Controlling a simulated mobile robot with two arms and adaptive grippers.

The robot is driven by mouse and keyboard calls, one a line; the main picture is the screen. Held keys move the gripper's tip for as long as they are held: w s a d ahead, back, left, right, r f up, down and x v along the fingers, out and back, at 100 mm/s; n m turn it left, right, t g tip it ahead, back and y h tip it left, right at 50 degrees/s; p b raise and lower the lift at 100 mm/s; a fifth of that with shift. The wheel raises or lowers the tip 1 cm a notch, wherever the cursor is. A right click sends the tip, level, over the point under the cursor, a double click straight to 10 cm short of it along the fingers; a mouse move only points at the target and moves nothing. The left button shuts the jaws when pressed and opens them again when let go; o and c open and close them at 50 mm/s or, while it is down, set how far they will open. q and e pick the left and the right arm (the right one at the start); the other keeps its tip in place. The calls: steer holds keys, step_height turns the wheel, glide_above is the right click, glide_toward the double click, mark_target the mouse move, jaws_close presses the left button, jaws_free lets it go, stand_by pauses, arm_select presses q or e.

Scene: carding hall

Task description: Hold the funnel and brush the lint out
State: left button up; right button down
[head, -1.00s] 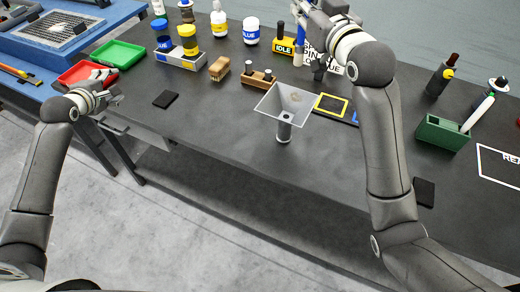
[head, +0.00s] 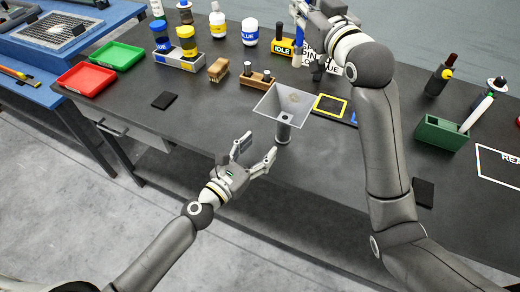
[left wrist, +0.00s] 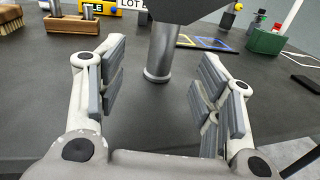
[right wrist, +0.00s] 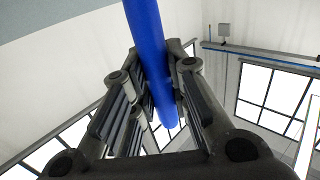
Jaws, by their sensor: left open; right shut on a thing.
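The grey funnel (head: 283,103) has a square flared mouth and stands upright on the dark bench on its metal tube (head: 283,131). A faint tan patch, perhaps lint, shows inside the mouth. My left gripper (head: 257,152) is open at the bench's front edge, just left of and in front of the tube. In the left wrist view the tube (left wrist: 160,50) stands beyond and between the open fingers, not touched. My right gripper (head: 310,14) is raised over the back of the bench, shut on a blue rod (right wrist: 148,50), likely the brush handle; its working end is unclear.
A wooden brush (head: 218,69) and a wooden block with pegs (head: 257,79) lie left of the funnel. A yellow-framed square (head: 331,105) is right of it. A green holder (head: 441,133) stands further right. Red (head: 86,79) and green trays (head: 117,56) are far left.

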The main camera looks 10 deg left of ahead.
mark_target(280, 129)
arm_select(q)
steer(key=shift+s+d, duration=0.1)
steer(key=shift+d, duration=0.2)
steer(key=shift+d+n, duration=0.15)
steer(key=shift+n, duration=0.15)
steer(key=x, duration=1.1)
steer(key=shift+w+f, duration=0.1)
steer(key=shift+w, duration=0.3)
steer(key=shift+c, duration=0.5)
jaws_close()
stand_by(0.8)
stand_by(0.5)
